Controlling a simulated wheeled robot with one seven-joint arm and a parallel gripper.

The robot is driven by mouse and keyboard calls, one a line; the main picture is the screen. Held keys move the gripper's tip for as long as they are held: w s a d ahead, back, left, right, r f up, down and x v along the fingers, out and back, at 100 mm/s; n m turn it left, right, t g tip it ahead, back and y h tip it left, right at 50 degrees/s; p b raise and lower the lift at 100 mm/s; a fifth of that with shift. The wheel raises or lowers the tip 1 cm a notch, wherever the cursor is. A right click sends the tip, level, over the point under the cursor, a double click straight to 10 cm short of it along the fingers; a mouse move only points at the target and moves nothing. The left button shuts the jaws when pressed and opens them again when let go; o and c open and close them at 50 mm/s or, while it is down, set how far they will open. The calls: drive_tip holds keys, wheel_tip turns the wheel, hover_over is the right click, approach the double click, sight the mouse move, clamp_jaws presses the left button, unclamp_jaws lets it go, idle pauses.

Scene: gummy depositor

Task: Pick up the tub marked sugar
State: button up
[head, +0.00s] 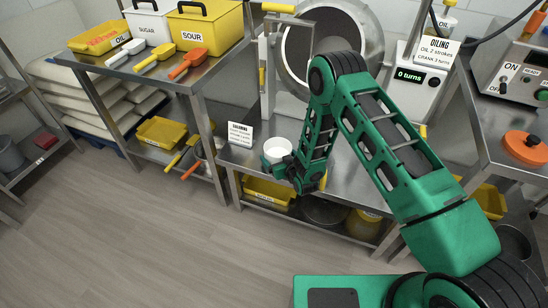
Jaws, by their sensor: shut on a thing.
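The white tub marked SUGAR (149,30), with a black handle, stands on the steel table at upper left. It is between a yellow tray marked OIL and a yellow tub marked SOUR. My gripper (275,163) is far from it, to the lower right, over the lower steel bench. It is shut on a white round cup (278,147), which looks upright. The fingers are small and partly hidden by the cup and my wrist.
The yellow SOUR tub (206,27) stands close to the sugar tub's right. The yellow OIL tray (99,38) is at its left. White, yellow and orange (188,63) scoops lie along the table's front edge. A sign (240,133) stands left of my gripper. Open floor lies in front.

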sight(272, 144)
drive_tip(key=shift+r, duration=0.65)
wheel_tip(272, 144, up, 3)
drive_tip(key=shift+s+a+r, duration=0.1)
drive_tip(key=s+a+r, duration=0.6)
drive_tip(key=s+a, duration=0.1)
drive_tip(key=s, duration=0.1)
drive_tip(key=shift+a+r, duration=0.25)
